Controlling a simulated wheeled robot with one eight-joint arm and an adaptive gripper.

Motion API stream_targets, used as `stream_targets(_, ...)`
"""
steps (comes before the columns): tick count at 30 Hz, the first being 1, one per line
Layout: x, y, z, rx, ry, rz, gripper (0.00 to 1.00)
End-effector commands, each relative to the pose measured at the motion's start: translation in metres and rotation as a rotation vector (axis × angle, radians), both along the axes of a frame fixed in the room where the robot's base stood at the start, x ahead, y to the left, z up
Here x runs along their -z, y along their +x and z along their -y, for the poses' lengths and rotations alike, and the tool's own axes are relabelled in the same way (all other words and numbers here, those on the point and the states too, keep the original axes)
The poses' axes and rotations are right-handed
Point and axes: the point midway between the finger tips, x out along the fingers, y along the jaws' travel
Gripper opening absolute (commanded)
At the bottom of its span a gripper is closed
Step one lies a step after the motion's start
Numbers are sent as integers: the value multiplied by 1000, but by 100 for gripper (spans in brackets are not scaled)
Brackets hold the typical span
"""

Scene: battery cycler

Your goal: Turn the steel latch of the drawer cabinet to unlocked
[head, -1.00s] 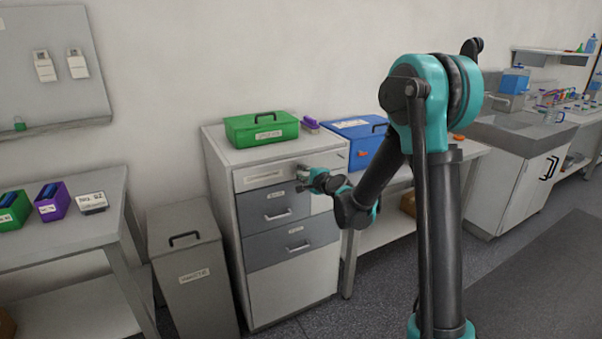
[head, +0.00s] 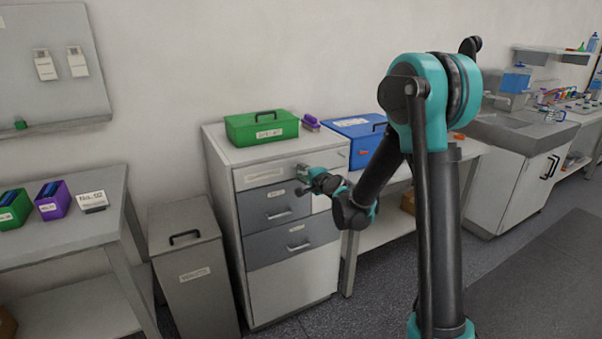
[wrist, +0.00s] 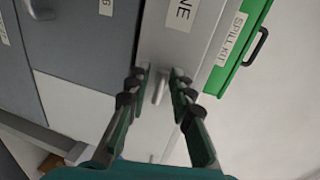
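The drawer cabinet (head: 292,283) is white with grey drawers and stands against the wall. Its steel latch (wrist: 160,88) is a small light-grey bar on the pale top front panel. In the wrist view it lies between the fingers of my gripper (wrist: 160,76). The fingers stand apart on either side of the bar, with a visible gap, so my gripper is open around it. In the head view my gripper (head: 302,182) is at the upper right of the cabinet front and hides the latch there.
A green spill-kit box (head: 261,129) and a purple item (head: 311,122) sit on the cabinet. A grey bin (head: 191,267) stands to its left. A table with a blue box (head: 358,136) is to its right. Drawer handles (head: 298,247) protrude below my gripper.

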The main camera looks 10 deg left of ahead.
Motion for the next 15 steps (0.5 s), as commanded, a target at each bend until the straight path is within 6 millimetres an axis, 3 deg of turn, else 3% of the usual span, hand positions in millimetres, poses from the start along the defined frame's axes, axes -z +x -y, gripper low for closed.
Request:
stream_targets(11, -1, 1, 1, 3, 2, 2, 31)
stream_targets(15, -4, -7, 7, 4, 3, 2, 31)
